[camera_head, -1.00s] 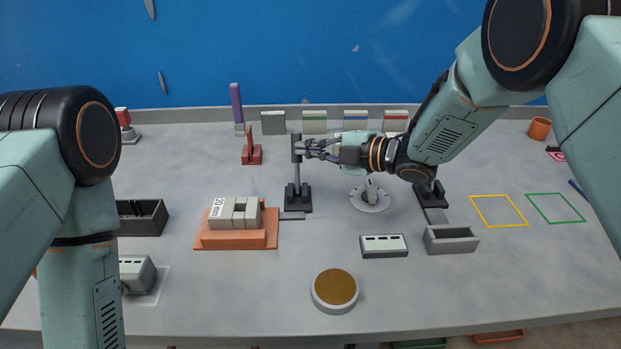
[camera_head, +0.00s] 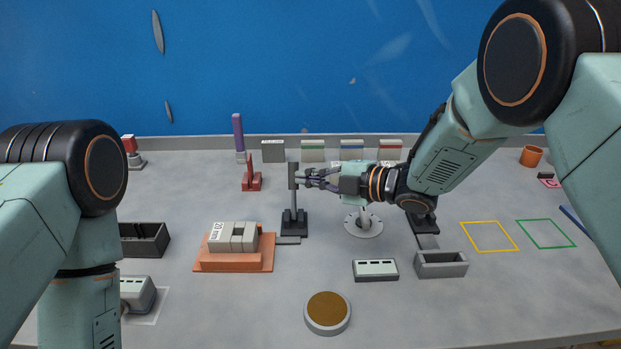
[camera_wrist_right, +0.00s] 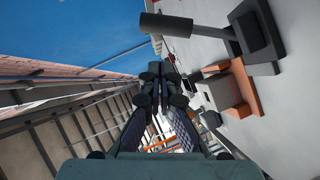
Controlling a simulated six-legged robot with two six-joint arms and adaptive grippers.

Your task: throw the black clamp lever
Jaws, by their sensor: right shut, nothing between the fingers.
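The black clamp lever (camera_head: 292,188) stands upright on its dark base (camera_head: 294,224), just right of the orange fixture. My right gripper (camera_head: 300,179) is beside the lever's upper part, on its right side, with its fingers pointing left. In the right wrist view the fingers (camera_wrist_right: 157,76) are together and empty. The lever's dark grip (camera_wrist_right: 168,24) shows there just beyond the fingertips, seemingly apart from them; contact is not clear. A second dark clamp (camera_head: 425,223) stands farther right, partly hidden by my right arm. My left gripper is out of view.
The orange fixture (camera_head: 205,264) holds a grey block marked 20 mm (camera_head: 233,237). A red lever (camera_head: 250,178) stands behind it. A brown-topped disc (camera_head: 327,309) is in front.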

